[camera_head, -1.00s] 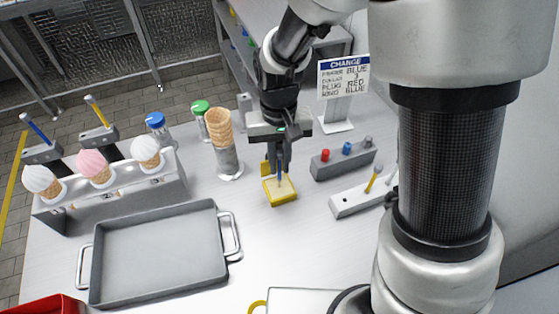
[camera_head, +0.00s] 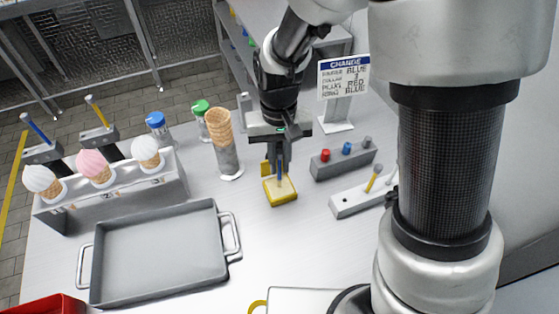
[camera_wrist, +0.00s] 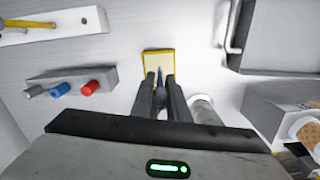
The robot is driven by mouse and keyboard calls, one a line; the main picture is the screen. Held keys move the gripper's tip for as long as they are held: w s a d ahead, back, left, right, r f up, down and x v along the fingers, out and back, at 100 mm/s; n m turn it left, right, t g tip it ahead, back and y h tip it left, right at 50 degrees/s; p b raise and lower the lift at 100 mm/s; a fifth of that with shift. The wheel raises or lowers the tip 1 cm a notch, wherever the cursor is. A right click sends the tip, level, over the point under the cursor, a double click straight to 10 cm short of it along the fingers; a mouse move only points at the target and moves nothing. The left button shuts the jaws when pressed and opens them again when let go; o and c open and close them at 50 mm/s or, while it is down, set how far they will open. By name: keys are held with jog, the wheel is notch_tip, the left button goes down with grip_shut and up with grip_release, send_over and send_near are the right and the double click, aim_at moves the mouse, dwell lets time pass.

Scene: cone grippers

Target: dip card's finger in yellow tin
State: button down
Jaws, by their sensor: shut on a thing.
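The yellow tin (camera_head: 281,192) is a small square block-like container with a raised part at its back, standing in the middle of the table. My gripper (camera_head: 279,163) points down over it, shut on a slim blue finger (camera_head: 279,174). The finger's lower end meets the tin's top in the head view; I cannot tell how deep it goes. In the wrist view the tin (camera_wrist: 158,58) lies just beyond my fingertips (camera_wrist: 161,82), with the blue finger between them. The card (camera_head: 344,78) stands behind to the right, headed CHANGE, with BLUE on its finger line.
A grey block with red, blue and grey plugs (camera_head: 343,157) and a white block with a yellow finger (camera_head: 360,194) stand to the right. Stacked cones (camera_head: 219,128) stand close left. A rack of ice-cream cones (camera_head: 112,197) and a grey tray (camera_head: 160,255) lie further left.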

aim_at(280, 152)
jog(key=shift+r+p, duration=2.75)
jog(key=shift+r, duration=0.75)
